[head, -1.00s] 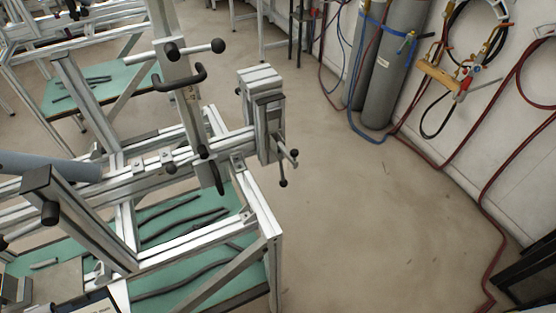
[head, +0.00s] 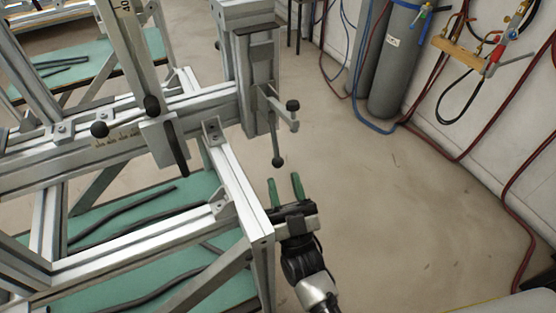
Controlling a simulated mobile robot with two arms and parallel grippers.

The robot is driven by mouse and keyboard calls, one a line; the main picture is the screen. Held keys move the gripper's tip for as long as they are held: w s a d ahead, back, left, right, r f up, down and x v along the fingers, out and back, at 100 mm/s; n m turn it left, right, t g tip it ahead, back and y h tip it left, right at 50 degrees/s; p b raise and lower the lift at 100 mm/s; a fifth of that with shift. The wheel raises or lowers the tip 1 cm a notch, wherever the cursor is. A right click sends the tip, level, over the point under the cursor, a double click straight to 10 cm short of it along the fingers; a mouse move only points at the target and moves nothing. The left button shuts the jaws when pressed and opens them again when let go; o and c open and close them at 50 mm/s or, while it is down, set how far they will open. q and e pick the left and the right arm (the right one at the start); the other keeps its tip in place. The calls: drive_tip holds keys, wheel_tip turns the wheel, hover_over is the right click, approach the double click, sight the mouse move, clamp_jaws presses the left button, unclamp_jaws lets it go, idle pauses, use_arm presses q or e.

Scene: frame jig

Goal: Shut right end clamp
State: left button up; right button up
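The right end clamp (head: 256,80) is the upright metal block at the right end of the jig's cross rail. Its lever (head: 277,130) has black knobs and hangs on the clamp's right side, one knob pointing down. My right gripper (head: 284,184) is just below the lower knob, with its two green fingers pointing up and apart. Nothing is between the fingers. The gripper looks apart from the lever, though the depth is hard to judge. My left gripper is not in view.
The aluminium jig frame (head: 232,185) fills the left side, its corner close to my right gripper. Green shelves (head: 130,225) hold dark bars. Grey gas cylinders (head: 397,70) and red hoses (head: 513,190) line the wall. The floor (head: 400,210) right of the jig is clear.

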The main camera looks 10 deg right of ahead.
sight(277, 155)
drive_tip(key=x, duration=0.5)
drive_tip(key=shift+w+r+p, duration=0.25)
drive_tip(key=shift+w+p, duration=0.05)
drive_tip(key=shift+p, duration=0.1)
clamp_jaws()
